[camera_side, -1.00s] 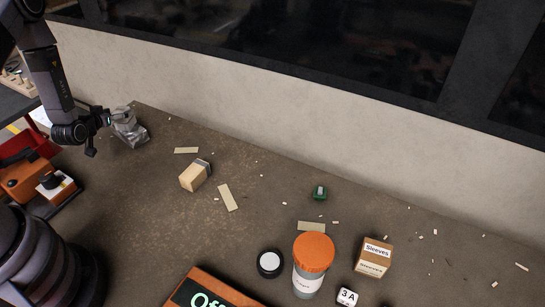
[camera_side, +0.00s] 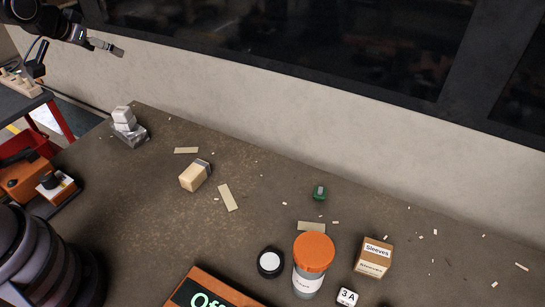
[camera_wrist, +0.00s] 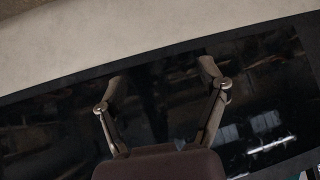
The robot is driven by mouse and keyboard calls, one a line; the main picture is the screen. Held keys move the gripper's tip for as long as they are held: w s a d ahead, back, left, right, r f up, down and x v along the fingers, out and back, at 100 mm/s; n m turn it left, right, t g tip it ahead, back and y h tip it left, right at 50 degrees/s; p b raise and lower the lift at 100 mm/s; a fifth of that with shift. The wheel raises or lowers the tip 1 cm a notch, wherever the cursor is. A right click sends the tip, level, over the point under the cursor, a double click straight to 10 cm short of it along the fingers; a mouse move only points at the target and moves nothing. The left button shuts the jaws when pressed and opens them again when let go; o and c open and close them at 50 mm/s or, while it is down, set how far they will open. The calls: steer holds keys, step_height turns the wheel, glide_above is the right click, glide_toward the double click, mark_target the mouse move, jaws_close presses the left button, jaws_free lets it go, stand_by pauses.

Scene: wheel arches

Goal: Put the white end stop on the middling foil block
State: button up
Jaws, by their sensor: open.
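The white end stop (camera_side: 123,115) is a pale, blocky piece at the upper left of the table in the side view. It rests on top of a silver, crinkled foil block (camera_side: 132,138). No other foil block is clear to me, so I cannot compare sizes. My gripper (camera_side: 119,50) is high above and behind them, apart from both and in front of the wall. In the wrist view my gripper (camera_wrist: 162,78) has its two fingers spread wide with nothing between them. The wrist view shows neither the end stop nor the foil block.
A wooden block (camera_side: 192,178) and flat tan strips lie nearby. Farther right are a small green item (camera_side: 319,193), an orange-lidded jar (camera_side: 314,252), a black-and-white round piece (camera_side: 270,263) and a Sleeves box (camera_side: 374,257). The wall (camera_side: 230,120) runs along the back edge.

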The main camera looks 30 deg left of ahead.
steer(key=s+d+r+g, duration=0.1)
steer(key=s+d+r, duration=0.2)
steer(key=s, duration=0.4)
steer(key=s+d+r+m+g+h, duration=0.1)
steer(key=s+d+r, duration=0.2)
steer(key=s, duration=0.4)
steer(key=s+d+r+g+h, duration=0.1)
steer(key=s+d+r, duration=0.2)
steer(key=s, duration=0.4)
steer(key=shift+s+d+r+m, duration=0.3)
steer(key=shift+s+d, duration=0.1)
steer(key=shift+d, duration=0.35)
